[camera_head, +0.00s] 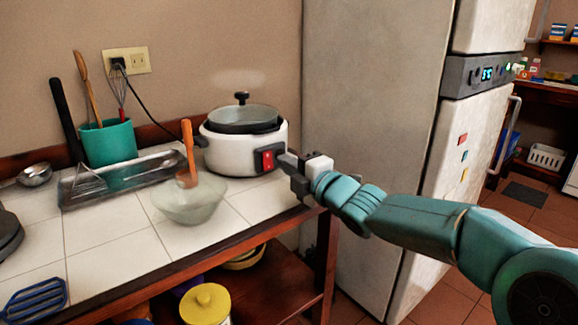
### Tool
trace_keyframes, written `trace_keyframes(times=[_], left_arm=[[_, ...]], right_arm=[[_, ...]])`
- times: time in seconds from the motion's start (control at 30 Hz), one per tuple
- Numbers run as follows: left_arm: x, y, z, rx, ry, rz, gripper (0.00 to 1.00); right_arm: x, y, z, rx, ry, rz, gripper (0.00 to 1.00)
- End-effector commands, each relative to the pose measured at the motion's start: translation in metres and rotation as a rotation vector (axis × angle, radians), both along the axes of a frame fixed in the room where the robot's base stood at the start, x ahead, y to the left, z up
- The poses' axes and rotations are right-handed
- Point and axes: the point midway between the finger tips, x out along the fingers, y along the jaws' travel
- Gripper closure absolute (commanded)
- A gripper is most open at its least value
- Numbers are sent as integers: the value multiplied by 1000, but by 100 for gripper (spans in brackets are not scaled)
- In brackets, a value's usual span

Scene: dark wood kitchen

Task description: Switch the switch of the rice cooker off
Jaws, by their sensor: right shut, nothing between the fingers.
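The white rice cooker (222,153) stands on the tiled counter near its right end, with a dark glass lid on top. Its red switch (267,160) sits in a dark frame on the front right side. My right gripper (283,161) is shut and empty, with its fingertips right beside the red switch on its right side. I cannot tell whether the fingertips touch the switch, or which way the switch is tipped. My left gripper is not in view.
A glass bowl (190,207) with a wooden-handled utensil (188,148) stands in front of the cooker. A metal tray (75,196) and a teal utensil holder (109,141) are to the left. The fridge (365,110) stands right of the counter. A cord runs to the wall outlet (138,60).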

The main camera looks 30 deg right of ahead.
Motion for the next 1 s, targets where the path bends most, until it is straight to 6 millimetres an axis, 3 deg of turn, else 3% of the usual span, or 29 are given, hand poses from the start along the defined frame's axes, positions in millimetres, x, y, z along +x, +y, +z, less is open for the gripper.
trace_keyframes(times=[0.07,0.6,1.0], left_arm=[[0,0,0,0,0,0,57],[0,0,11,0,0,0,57],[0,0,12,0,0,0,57]], right_arm=[[0,1,1,0,-2,1,100],[-85,-7,13,0,0,-2,100],[-97,-7,13,0,0,0,100]])
